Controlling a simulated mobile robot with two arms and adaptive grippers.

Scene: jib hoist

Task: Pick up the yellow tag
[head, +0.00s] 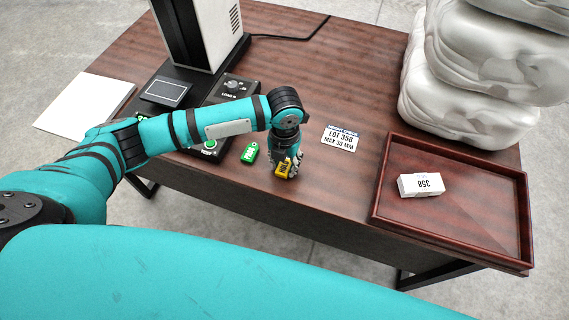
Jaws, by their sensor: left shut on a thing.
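The yellow tag (284,169) is at the front middle of the brown table, in the jaws of my left gripper (287,167). My left arm comes in from the left and its gripper points down. The gripper is shut on the tag and hides part of it. I cannot tell whether the tag still touches the table top. A green tag (249,153) lies on the table just left of the gripper, apart from it. My right gripper is not in view.
A brown tray (468,235) at the right holds a white box (421,185) marked 358. A lot card (341,138) lies between gripper and tray. White stacked sacks (470,90) stand at the back right. A machine (200,35) with a control panel (236,86) stands at the back left.

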